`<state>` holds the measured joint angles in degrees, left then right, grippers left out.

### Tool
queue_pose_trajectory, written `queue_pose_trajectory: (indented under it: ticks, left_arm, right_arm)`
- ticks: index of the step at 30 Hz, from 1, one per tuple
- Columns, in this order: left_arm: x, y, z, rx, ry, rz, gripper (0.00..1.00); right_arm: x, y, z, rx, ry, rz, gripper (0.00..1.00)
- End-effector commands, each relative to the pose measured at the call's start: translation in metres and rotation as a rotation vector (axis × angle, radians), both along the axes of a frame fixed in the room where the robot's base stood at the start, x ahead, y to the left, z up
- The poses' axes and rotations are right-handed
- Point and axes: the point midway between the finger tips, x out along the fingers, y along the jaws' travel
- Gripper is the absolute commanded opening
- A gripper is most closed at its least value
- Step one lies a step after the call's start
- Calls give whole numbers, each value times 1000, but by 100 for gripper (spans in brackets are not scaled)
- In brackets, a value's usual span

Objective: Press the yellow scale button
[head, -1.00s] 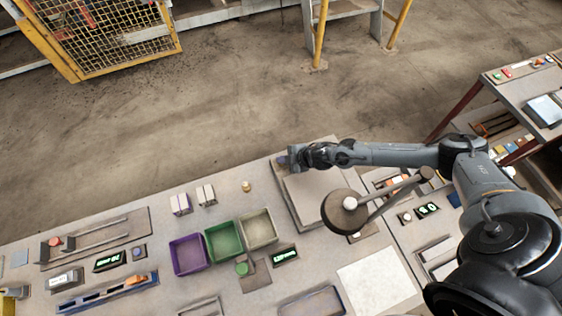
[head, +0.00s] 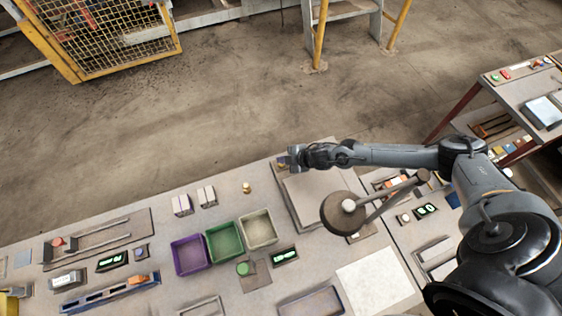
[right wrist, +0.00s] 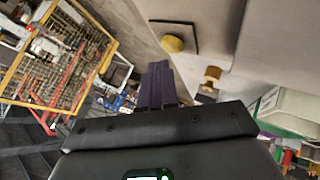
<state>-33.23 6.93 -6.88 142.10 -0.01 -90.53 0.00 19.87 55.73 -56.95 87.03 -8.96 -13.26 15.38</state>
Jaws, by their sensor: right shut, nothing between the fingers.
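The yellow scale button (right wrist: 172,44) is a round knob on a dark square base in the right wrist view. It sits beside the large pale scale plate (right wrist: 205,25). My right gripper (right wrist: 158,68) is shut and empty, its dark fingers close to the button; I cannot tell whether they touch it. In the head view my right gripper (head: 290,160) is over the far left corner of the scale (head: 318,200). The button is too small and covered to make out clearly there. My left gripper is not in view.
A small brass weight (head: 247,188) and two white-topped blocks (head: 207,196) stand left of the scale. Purple (head: 188,256), green (head: 224,241) and beige (head: 258,227) bins are nearer.

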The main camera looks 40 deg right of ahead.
Motion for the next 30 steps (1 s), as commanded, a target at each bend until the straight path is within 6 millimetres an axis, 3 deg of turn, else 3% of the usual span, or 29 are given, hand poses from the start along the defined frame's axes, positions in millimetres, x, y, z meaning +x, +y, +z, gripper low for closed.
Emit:
queue_pose_trajectory:
  ticks: [14, 30]
  left_arm:
    - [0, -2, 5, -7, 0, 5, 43]
    - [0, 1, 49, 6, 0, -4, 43]
  right_arm:
    - [0, 0, 5, 0, 0, 0, 0]
    - [0, 1, 51, 1, -1, -1, 0]
